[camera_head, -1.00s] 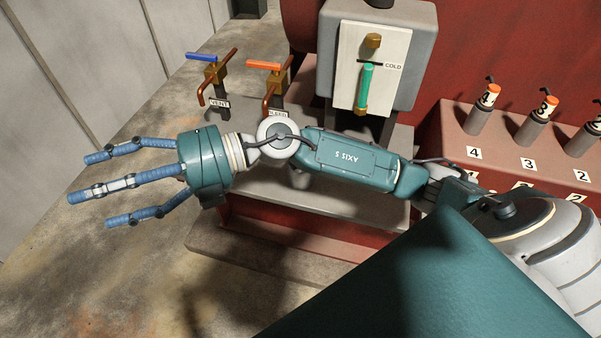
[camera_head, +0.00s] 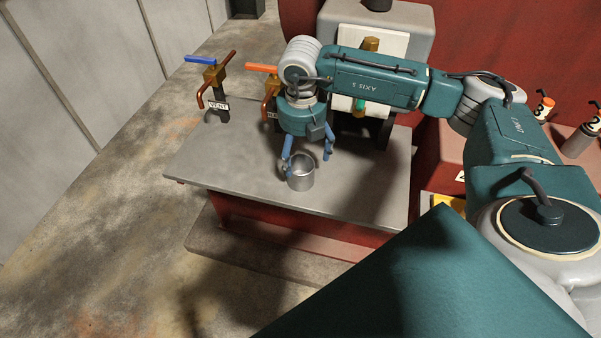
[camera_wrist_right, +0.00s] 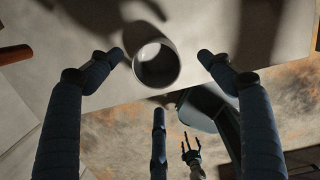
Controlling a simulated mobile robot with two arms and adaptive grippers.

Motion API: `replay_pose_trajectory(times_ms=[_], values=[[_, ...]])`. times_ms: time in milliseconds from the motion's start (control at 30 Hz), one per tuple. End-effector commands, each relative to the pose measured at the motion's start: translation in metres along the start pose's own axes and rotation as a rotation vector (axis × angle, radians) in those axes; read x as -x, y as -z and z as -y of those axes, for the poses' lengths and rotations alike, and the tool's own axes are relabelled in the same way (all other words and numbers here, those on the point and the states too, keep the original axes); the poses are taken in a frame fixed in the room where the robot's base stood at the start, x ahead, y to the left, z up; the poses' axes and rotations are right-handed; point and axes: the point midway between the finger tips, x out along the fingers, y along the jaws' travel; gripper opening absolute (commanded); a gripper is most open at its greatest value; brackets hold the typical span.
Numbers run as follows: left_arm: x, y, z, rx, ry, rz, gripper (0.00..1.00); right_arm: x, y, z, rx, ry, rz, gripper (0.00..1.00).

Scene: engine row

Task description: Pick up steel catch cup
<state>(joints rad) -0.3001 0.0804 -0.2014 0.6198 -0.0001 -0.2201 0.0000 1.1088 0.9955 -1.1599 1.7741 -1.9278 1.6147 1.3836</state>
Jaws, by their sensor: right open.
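The steel catch cup (camera_head: 300,175) stands upright on the grey bench top (camera_head: 225,160), near its front edge. My right gripper (camera_head: 308,162) is open above and around the cup, fingers pointing down. In the right wrist view the cup (camera_wrist_right: 157,68) shows its open rim between two spread fingers, with clear gaps beside it; the third finger is below it in the picture. No finger clearly touches the cup. A small distant hand (camera_wrist_right: 190,152), apparently my left gripper, shows in the wrist view, too small to judge. It is outside the head view.
The vent valve (camera_head: 210,77) with a blue handle stands at the bench's back left. An orange-handled valve (camera_head: 262,68) is partly behind my right wrist. A housing with a white panel (camera_head: 390,45) rises behind my arm. The bench's left part is clear.

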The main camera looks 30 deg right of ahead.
Motion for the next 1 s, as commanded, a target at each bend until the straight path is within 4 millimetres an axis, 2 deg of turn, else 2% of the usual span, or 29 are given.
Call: replay_pose_trajectory(times_ms=[167, 333, 500, 767, 1000], values=[[0.007, 0.001, 0.0, 0.0, 0.0, 0.0, 0.87, -0.011, 0.0, -0.001, 0.002, 0.001, -0.001, 0.79], [0.023, 0.002, 0.001, 0.0, 0.0, 0.0, 0.87, -0.035, -0.002, -0.005, 0.002, 0.001, -0.003, 0.79], [0.025, 0.003, 0.001, 0.0, 0.0, -0.001, 0.87, -0.056, -0.002, -0.005, 0.001, -0.001, -0.001, 0.79], [0.024, 0.003, 0.001, 0.001, 0.001, -0.001, 0.87, -0.059, -0.002, -0.005, 0.002, -0.002, 0.0, 0.79], [0.024, 0.003, 0.001, 0.002, 0.001, -0.001, 0.87, -0.059, -0.002, -0.005, 0.002, -0.003, 0.0, 0.31]])
